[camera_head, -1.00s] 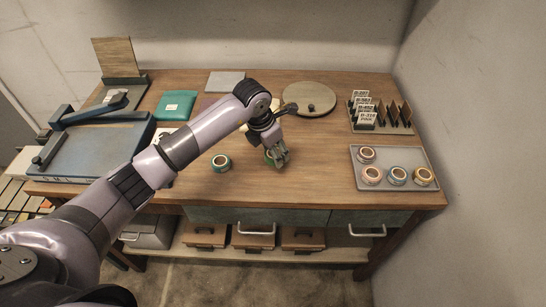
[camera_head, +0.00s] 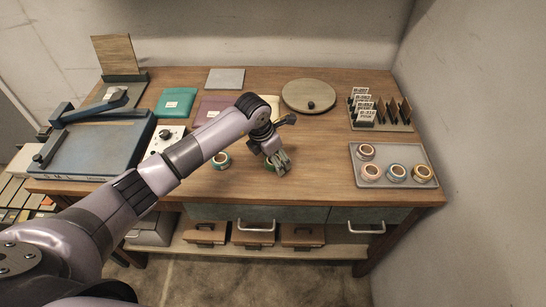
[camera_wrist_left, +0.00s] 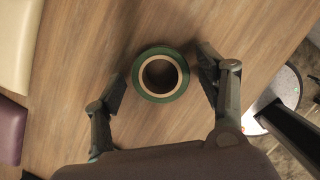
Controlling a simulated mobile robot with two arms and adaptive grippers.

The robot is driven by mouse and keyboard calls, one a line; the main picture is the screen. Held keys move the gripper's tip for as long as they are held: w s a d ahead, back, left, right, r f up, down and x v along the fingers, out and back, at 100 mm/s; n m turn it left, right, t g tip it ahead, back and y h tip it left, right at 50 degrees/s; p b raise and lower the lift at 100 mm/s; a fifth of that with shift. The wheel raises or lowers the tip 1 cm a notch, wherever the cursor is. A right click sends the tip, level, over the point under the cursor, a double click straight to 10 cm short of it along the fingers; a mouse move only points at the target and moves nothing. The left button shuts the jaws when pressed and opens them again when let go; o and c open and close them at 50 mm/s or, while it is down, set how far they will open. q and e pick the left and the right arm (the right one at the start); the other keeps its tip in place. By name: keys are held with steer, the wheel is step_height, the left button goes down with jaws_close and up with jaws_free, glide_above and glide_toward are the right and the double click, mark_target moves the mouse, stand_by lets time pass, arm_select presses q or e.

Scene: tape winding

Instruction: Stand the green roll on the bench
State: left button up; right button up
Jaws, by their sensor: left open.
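The green roll (camera_wrist_left: 147,92) lies flat on the wooden bench (camera_head: 320,165), its round hole facing up in the left wrist view. It has a dark green outer band and a pale core ring. My left gripper (camera_head: 278,163) is open above it. In the left wrist view its two fingers (camera_wrist_left: 162,79) stand on either side of the roll, with a gap on each side. In the head view the gripper hides most of the roll. My right gripper is not in view.
A teal roll (camera_head: 222,163) lies on the bench to the left, beside my forearm. A grey tray (camera_head: 398,157) with several rolls is at the right. A round wooden board (camera_head: 308,95) and a card rack (camera_head: 381,126) stand behind. The bench's front middle is clear.

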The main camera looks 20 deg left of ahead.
arm_select(q)
steer(key=shift+r, duration=0.55)
steer(key=b+v, duration=0.3)
steer(key=v, duration=0.8)
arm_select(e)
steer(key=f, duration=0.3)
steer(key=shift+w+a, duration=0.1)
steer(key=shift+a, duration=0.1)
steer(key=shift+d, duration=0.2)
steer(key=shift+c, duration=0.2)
